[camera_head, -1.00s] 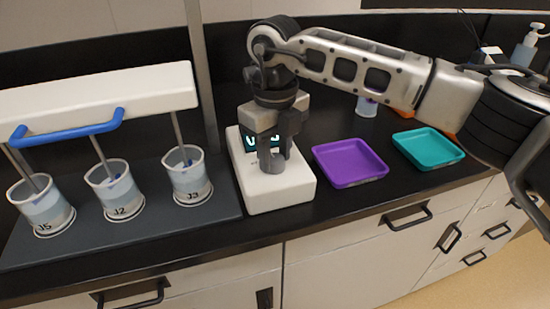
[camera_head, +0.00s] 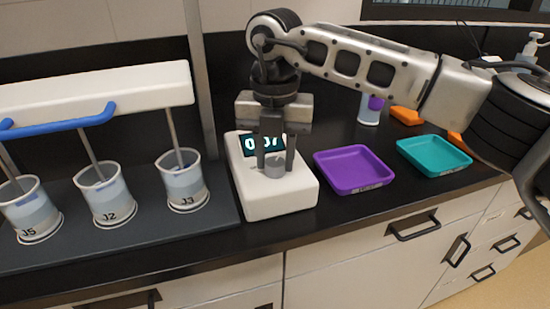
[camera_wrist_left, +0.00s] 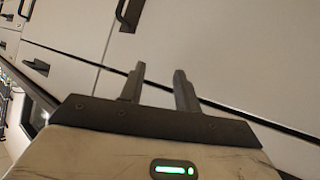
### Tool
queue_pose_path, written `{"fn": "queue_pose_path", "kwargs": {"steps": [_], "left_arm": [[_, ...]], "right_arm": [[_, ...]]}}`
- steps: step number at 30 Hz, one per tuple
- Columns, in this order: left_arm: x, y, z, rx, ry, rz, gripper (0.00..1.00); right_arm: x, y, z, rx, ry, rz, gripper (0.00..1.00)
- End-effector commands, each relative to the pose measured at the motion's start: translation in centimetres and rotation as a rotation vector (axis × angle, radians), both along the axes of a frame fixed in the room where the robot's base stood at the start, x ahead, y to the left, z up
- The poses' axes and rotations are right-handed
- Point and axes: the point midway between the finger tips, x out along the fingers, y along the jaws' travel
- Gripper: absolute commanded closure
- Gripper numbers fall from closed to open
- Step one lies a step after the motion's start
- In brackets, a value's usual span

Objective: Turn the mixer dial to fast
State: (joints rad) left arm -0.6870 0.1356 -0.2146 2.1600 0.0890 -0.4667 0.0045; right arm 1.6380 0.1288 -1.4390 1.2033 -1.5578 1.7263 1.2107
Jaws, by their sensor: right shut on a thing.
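A white box (camera_head: 285,203) with a dark lit display (camera_head: 252,144) stands on the black counter. A grey round dial (camera_head: 276,169) is on its sloped top, partly hidden by my right gripper (camera_head: 275,167). The right gripper points down from above, its fingers on either side of the dial and shut on it. The display is partly covered, and its reading cannot be made out fully. My left gripper (camera_wrist_left: 158,90) shows in the left wrist view with its fingers apart and nothing between them, in front of pale cabinet fronts.
Left of the box, a white stirrer head (camera_head: 95,92) with a blue handle (camera_head: 60,122) has rods reaching into labelled jars (camera_head: 184,185). A purple tray (camera_head: 353,170) and a teal tray (camera_head: 433,157) lie to the right. A bottle (camera_head: 369,108) stands behind.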

Motion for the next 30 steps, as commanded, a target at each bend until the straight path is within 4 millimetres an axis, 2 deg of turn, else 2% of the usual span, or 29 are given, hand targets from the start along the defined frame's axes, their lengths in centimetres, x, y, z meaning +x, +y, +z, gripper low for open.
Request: {"fn": "queue_pose_path", "kwargs": {"steps": [9, 25, 26, 27, 28, 30], "left_arm": [[-0.06, -0.02, -0.23, -0.007, -0.002, 0.002, 0.67], [-0.16, -0.01, -0.29, -0.01, 0.0, 0.003, 0.67], [-0.16, -0.01, -0.28, -0.01, 0.0, 0.003, 0.67], [-0.16, -0.01, -0.28, -0.01, 0.0, 0.003, 0.67], [-0.15, -0.01, -0.27, -0.01, 0.0, 0.003, 0.67], [-0.14, -0.01, -0.27, -0.01, -0.001, 0.003, 0.67]], "right_arm": [[0.13, -0.01, 0.24, 0.003, -0.006, -0.119, 0.89], [0.15, -0.02, 0.3, 0.003, -0.006, -0.141, 0.89], [0.15, -0.02, 0.3, 0.003, -0.006, -0.141, 0.61], [0.14, -0.02, 0.29, 0.003, -0.006, -0.141, 0.5], [0.14, -0.02, 0.28, 0.003, -0.006, -0.141, 0.45], [0.11, -0.01, 0.22, 0.002, -0.005, -0.14, 0.45]]}}
